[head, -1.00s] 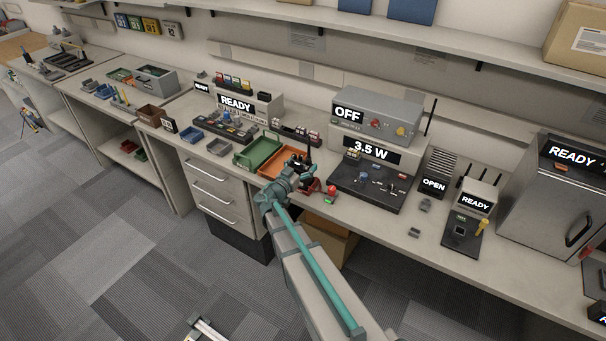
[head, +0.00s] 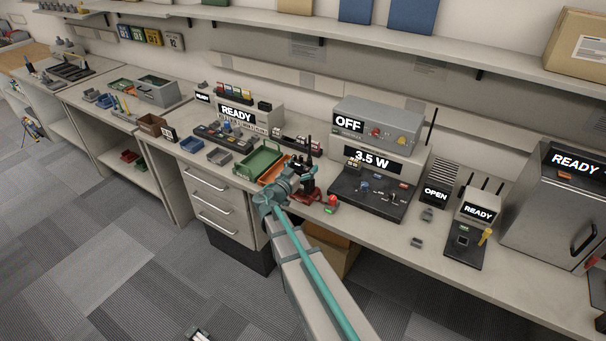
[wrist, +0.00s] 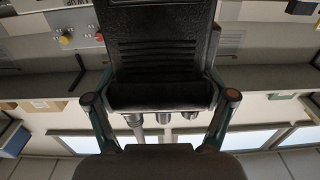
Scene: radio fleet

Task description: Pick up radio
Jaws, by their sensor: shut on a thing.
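The radio (head: 309,168) is dark with an upright black antenna. It shows small in the head view, at the bench front, partly hidden by my gripper (head: 297,182). In the wrist view the radio's dark, ribbed body (wrist: 160,50) fills the upper middle between the two fingers of my gripper (wrist: 160,96). The gripper is shut on the radio. Its knobs and antenna base point down in the wrist picture. A red stand (head: 308,197) is just below the radio in the head view; I cannot tell whether they touch.
An orange tray (head: 271,175) and a green tray (head: 258,160) lie left of the gripper. A black panel (head: 345,192) under the 3.5 W display is close on the right, with a red button (head: 332,200) before it. A shelf (head: 350,38) runs above the bench.

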